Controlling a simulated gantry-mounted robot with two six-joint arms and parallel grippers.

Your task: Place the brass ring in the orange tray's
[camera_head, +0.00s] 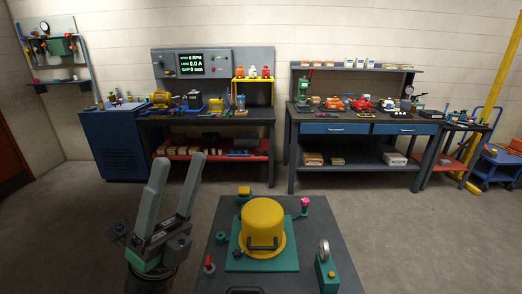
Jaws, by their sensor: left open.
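My left gripper (180,162) is open, with its two grey fingers pointing up and apart and nothing between them. It is left of the near dark table (225,215), above the floor. A yellow domed housing (262,218) with a wide flange and a dark handle stands on a teal plate (235,262) on that table. I cannot pick out a brass ring or an orange tray for certain. My right gripper is not in view.
On the near table are a teal stand with a pale round disc (324,250), a pink-topped knob (305,203), a red-tipped piece (209,263) and a small yellow block (244,191). Cluttered workbenches (350,125) line the back wall. Floor between is clear.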

